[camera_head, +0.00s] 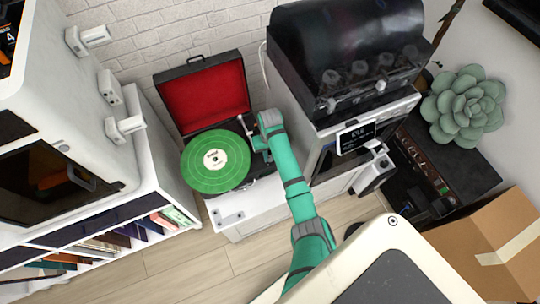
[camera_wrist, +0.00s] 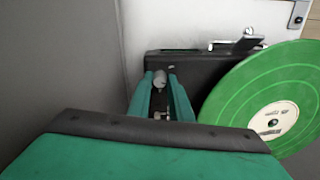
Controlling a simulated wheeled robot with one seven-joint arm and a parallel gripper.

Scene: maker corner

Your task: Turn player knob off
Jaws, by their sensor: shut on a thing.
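The record player is an open black suitcase (camera_head: 249,130) with a red-lined lid (camera_head: 203,95), standing on a white cabinet. A green record (camera_head: 215,162) with a cream label lies on it. In the wrist view the record (camera_wrist: 268,105) is at the right, beside the black player deck (camera_wrist: 195,63). A small grey round knob (camera_wrist: 159,79) shows on the deck between my fingertips. My gripper (camera_wrist: 160,80) is shut on this knob, one green finger on each side. In the head view my gripper (camera_head: 262,146) is at the player's right side; the knob is hidden there.
A black-hooded machine (camera_head: 345,60) with a small display stands close to the right of my arm. A white shelf unit (camera_head: 150,190) with books is at the left. The tonearm (camera_head: 244,127) is close to my gripper. A cardboard box (camera_head: 490,250) is at the lower right.

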